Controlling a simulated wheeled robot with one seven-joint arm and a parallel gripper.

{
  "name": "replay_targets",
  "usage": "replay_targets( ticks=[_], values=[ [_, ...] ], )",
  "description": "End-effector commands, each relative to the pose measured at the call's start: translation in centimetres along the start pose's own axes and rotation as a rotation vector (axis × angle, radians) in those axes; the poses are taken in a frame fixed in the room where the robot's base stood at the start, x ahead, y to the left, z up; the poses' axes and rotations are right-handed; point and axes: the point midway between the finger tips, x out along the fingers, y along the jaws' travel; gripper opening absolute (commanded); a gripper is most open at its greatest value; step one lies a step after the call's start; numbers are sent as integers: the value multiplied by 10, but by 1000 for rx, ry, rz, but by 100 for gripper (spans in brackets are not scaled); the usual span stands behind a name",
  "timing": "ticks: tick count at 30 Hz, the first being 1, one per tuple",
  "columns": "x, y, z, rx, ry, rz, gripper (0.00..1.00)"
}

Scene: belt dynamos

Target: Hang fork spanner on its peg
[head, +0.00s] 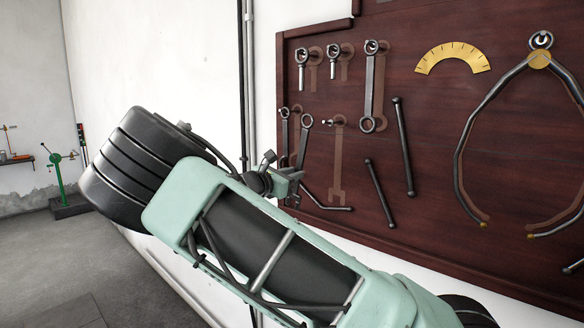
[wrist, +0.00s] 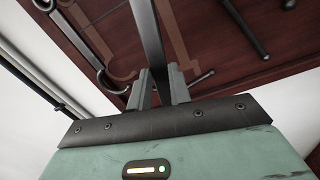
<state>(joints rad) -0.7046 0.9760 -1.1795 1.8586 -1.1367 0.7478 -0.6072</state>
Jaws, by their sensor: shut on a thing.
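The fork spanner (head: 304,142) is a dark metal bar with a ring at its upper end, standing roughly upright and slightly tilted in front of the tool board. My gripper (head: 293,187) is shut on its lower shaft. In the wrist view the shaft (wrist: 148,42) rises between the fingers of my gripper (wrist: 160,88) and leaves the top of the picture. The bare peg (head: 331,125) stands to the right of the ring, above a lighter painted fork-ended outline (head: 338,172). The ring is apart from that peg. The spanner's lower end is hidden by my gripper.
The dark red board (head: 440,130) holds several other tools. Another spanner (head: 285,130) hangs just left of the held one and also shows in the wrist view (wrist: 85,45). A bent rod (head: 325,204) is below the outline; straight bars (head: 404,145) are to the right.

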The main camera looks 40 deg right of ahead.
Motion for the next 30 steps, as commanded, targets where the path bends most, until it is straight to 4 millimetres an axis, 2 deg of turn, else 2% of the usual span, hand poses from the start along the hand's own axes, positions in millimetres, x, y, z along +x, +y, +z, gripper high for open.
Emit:
replay_targets(
  ticks=[30],
  values=[
    [52,-2,-5,2,-3,-3,0]
  ],
)
